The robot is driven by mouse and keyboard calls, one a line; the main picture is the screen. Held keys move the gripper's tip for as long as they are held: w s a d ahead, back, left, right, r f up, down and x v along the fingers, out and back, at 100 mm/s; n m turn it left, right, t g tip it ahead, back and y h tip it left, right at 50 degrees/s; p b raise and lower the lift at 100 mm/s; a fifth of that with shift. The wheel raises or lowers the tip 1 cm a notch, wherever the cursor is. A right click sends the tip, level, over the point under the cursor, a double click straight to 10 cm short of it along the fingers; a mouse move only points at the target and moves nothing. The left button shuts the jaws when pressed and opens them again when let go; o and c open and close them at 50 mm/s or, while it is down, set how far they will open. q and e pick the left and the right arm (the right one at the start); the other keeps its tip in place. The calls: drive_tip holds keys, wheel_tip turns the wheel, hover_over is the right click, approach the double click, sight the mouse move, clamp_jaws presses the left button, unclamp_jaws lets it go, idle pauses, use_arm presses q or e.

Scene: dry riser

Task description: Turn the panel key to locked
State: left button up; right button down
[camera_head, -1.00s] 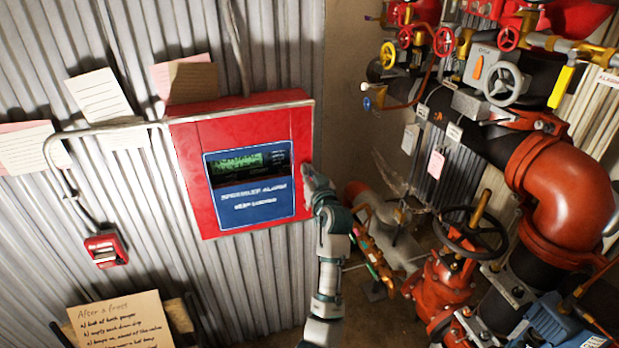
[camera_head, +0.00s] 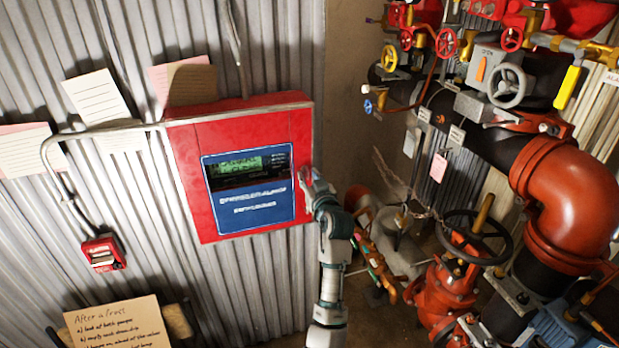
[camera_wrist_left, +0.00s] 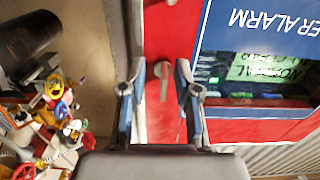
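The red alarm panel (camera_head: 248,112) with a blue face and a small green display hangs on the corrugated wall. In the left wrist view its red side (camera_wrist_left: 168,30) fills the middle. A small grey key (camera_wrist_left: 163,80) shows there against the red, between my fingertips. I cannot tell its lock marking. My left gripper (camera_head: 310,180) is at the panel's right edge, and the key is hidden in the head view. In the left wrist view my left gripper (camera_wrist_left: 160,70) is open, one finger on each side of the key with gaps visible. My right gripper is not in view.
Red and black pipes (camera_head: 565,200) with valves fill the right side. A black handwheel (camera_head: 472,237) stands low beside my arm. A red call point (camera_head: 103,253) and a conduit (camera_head: 105,130) are on the wall at left. Paper notes (camera_head: 97,97) are pinned above.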

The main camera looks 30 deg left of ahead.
use_arm(q)
drive_tip(key=shift+s+r, duration=0.1)
drive_tip(key=shift+r, duration=0.1)
drive_tip(key=v, duration=1.2)
drive_tip(key=shift+f, duration=0.25)
